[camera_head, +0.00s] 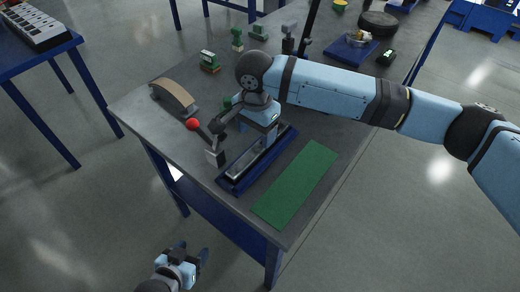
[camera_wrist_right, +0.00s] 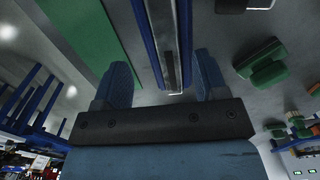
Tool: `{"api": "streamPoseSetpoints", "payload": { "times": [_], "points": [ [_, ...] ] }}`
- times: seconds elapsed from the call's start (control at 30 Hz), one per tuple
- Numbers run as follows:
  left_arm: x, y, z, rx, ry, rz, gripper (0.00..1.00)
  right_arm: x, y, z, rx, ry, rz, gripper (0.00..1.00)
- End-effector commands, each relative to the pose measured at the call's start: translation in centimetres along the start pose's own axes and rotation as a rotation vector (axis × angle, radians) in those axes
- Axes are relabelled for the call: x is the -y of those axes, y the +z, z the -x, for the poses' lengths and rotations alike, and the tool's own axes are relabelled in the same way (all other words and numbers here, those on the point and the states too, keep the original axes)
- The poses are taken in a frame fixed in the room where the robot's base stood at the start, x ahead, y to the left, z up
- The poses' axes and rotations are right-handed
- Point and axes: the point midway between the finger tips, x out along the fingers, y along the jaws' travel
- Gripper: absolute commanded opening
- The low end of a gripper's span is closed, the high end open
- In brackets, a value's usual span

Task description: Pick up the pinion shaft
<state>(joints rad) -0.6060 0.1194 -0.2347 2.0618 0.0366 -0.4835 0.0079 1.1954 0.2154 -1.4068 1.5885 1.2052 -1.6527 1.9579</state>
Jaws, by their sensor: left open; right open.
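A long blue tray (camera_head: 232,186) lies on the grey table with a long grey metal piece (camera_head: 249,157) in it; I cannot tell for sure whether this is the pinion shaft. My right gripper (camera_head: 272,133) is open and points down over the far end of this tray, partly hidden by its own wrist. In the right wrist view, its two blue fingers (camera_wrist_right: 165,76) stand apart, with the end of the metal piece (camera_wrist_right: 166,40) showing between them. I see no contact. My left gripper (camera_head: 191,254) is open and empty, low in front of the table.
A lever with a red ball (camera_head: 192,124) stands left of the tray. A green mat (camera_head: 296,186) lies to its right. A curved brown-topped piece (camera_head: 174,95), small green parts (camera_head: 210,62) and a blue tray with items (camera_head: 352,49) lie farther back.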

Motion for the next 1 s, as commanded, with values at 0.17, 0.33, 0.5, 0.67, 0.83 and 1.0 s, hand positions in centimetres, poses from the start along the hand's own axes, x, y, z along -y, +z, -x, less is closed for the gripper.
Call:
{"api": "streamPoseSetpoints", "payload": {
  "times": [0.17,0.33,0.5,0.67,0.83,1.0],
  "points": [
    [-0.1,-0.2,0.0,-0.007,0.001,-0.001,0.60,0.0,0.0,-1.6,0.000,0.000,0.000,0.66],
    [-0.1,0.0,-0.1,-0.006,0.002,-0.003,0.60,0.3,-0.1,-3.4,-0.001,0.000,0.001,0.66],
    [-0.1,0.3,-0.3,-0.006,0.002,-0.005,0.60,0.6,-0.1,-5.9,0.000,0.000,0.002,0.66],
    [0.0,0.3,-0.3,-0.006,0.002,-0.009,0.60,0.6,-0.2,-6.8,-0.001,-0.001,0.002,0.66],
    [0.0,0.3,-0.2,-0.006,0.002,-0.012,0.60,0.6,-0.1,-6.9,0.000,-0.001,0.002,0.66],
    [0.0,0.3,-0.2,-0.006,0.002,-0.012,0.60,0.6,-0.1,-6.9,0.000,-0.001,0.002,0.34]
  ]
}}
